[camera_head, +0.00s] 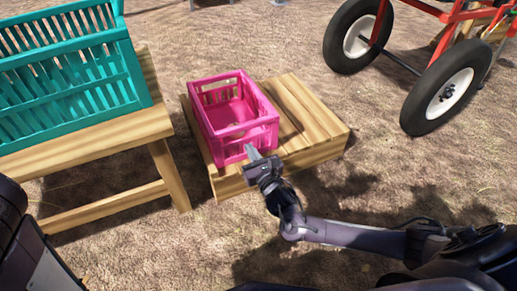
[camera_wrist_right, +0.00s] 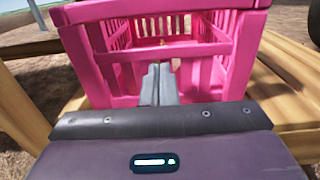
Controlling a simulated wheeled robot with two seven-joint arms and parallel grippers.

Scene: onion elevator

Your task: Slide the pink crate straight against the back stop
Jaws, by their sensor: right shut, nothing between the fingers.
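The pink crate (camera_head: 233,112) sits upright on the left part of a low wooden platform (camera_head: 318,131). In the head view its near end lies close to the platform's front edge. My right gripper (camera_head: 253,153) is shut and empty, with its fingertips at the crate's near end wall. In the right wrist view the shut fingers (camera_wrist_right: 160,80) point at the middle of the near wall of the crate (camera_wrist_right: 235,75); I cannot tell whether they touch it. A back stop cannot be made out. My left gripper is out of view.
A teal crate (camera_head: 70,88) stands on a wooden bench (camera_head: 88,137) at the left, with a gap between bench and platform. A red-framed cart with black wheels (camera_head: 440,100) stands at the upper right. The platform right of the pink crate is bare.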

